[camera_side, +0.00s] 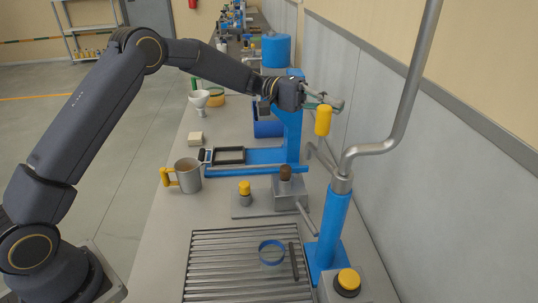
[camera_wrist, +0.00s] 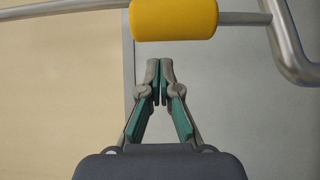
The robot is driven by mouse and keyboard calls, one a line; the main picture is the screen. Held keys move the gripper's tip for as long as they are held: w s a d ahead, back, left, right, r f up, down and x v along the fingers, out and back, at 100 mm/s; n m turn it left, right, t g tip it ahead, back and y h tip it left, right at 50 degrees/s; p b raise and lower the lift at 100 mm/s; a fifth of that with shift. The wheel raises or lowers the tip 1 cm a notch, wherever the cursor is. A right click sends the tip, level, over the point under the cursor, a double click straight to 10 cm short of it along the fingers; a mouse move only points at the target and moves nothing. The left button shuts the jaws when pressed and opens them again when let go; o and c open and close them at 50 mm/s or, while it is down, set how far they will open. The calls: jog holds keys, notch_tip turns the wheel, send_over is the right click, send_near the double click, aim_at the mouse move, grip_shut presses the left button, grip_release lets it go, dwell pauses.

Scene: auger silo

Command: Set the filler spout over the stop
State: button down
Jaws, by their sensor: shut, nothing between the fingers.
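My gripper (camera_side: 330,102) is shut and empty, with its fingertips together just above and beside a yellow cylindrical grip (camera_side: 323,121). In the wrist view my gripper (camera_wrist: 160,68) points at the yellow grip (camera_wrist: 174,19), which sits on a thin metal rod; a small gap shows between them. A bent grey pipe (camera_side: 400,130) comes down from above to the top of a blue post (camera_side: 332,222). I cannot tell for sure which part is the filler spout. The stop cannot be identified with certainty; a short yellow-topped peg (camera_side: 245,193) stands on a small plate.
A slatted metal grate (camera_side: 215,270) with a blue ring (camera_side: 272,252) lies in front. A yellow-topped button (camera_side: 348,281) is at the right front. A mug (camera_side: 188,175), a blue scale-like stand (camera_side: 255,155) and a funnel (camera_side: 199,98) stand behind. The wall is close on the right.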

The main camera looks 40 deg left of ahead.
jog(key=shift+s+a, duration=0.25)
jog(key=shift+s, duration=0.95)
